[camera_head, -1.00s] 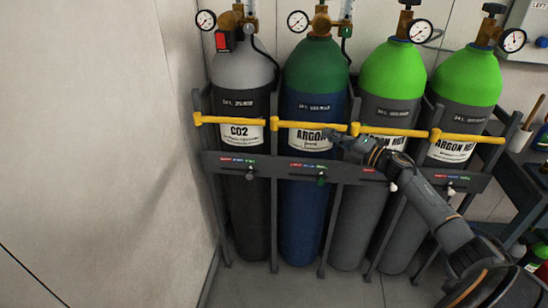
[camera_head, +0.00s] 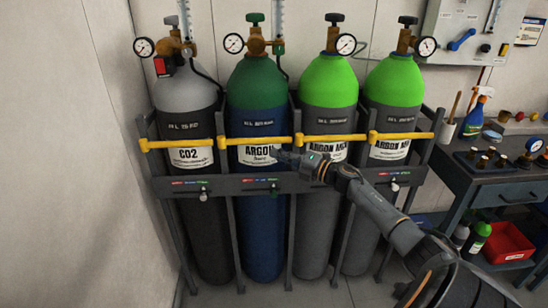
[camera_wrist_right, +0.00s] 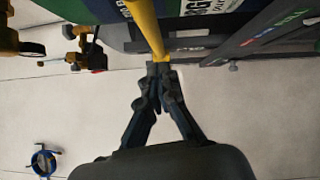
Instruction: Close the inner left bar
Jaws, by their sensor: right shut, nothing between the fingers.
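The inner left bar (camera_head: 255,141) is yellow and lies level across the blue argon cylinder (camera_head: 262,215) with the dark green top. Its right end is at the rack upright beside that cylinder. My right gripper (camera_head: 285,156) is just below and in front of this right end. In the right wrist view the fingertips (camera_wrist_right: 159,76) are together at the end of the yellow bar (camera_wrist_right: 147,30), with nothing held between them. I cannot tell whether they touch the bar. My left gripper is not in view.
Other yellow bars cross the CO2 cylinder (camera_head: 188,195) on the left and the two bright-green-topped cylinders (camera_head: 328,85) on the right. A grey rack rail (camera_head: 235,184) runs below the bars. A bench (camera_head: 500,190) with bottles stands at the right; a wall is close at left.

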